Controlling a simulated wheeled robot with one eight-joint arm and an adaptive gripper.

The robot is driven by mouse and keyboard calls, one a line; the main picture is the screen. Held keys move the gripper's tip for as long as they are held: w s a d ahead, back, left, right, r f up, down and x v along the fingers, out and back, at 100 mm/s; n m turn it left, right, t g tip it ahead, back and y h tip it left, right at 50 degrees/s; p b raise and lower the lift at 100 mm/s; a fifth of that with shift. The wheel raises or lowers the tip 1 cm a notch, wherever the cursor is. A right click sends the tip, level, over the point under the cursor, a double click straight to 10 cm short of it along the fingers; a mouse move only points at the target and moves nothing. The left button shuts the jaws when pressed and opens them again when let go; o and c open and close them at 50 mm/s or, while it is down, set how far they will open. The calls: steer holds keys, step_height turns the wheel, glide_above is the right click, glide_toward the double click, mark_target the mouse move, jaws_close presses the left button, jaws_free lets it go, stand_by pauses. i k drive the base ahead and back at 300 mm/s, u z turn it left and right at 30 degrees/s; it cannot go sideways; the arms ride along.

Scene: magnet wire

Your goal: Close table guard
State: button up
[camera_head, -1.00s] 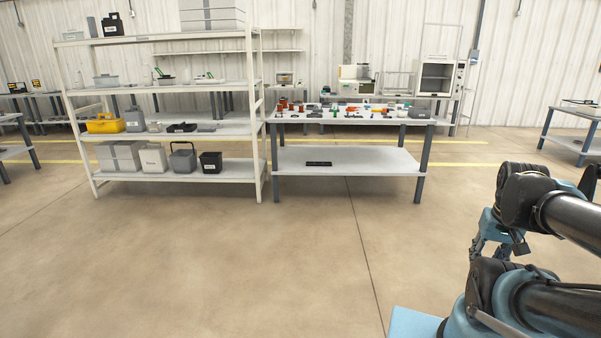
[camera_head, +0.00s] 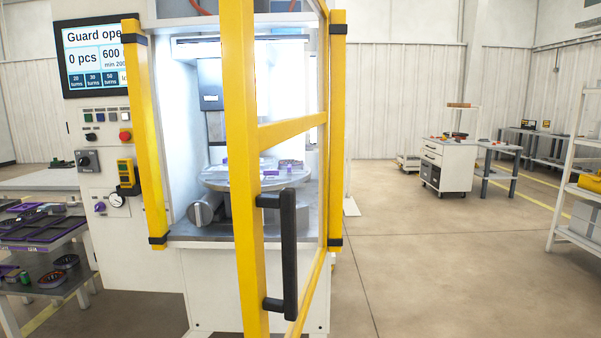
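The table guard (camera_head: 244,150) is a yellow-framed door on a white machine. It stands open, swung out toward me, with a black vertical handle (camera_head: 289,250) on its frame. Behind it, in the lit bay, a round grey table (camera_head: 228,180) carries small purple and light parts. The machine's screen (camera_head: 97,57) reads "Guard ope", cut off by the yellow post, and "0 pcs". My gripper is not in this view.
A control panel (camera_head: 105,131) with buttons and a red knob is left of the bay. A rack with dark trays (camera_head: 40,230) stands at the left. Floor (camera_head: 430,260) is free on the right. A white drawer cart (camera_head: 446,163) and a shelf (camera_head: 575,160) stand farther right.

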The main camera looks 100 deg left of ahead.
mark_target(246, 138)
steer(key=u, duration=3.95)
steer(key=i, duration=1)
steer(key=z, duration=0.25)
steer(key=k, duration=0.65)
steer(key=z, duration=0.05)
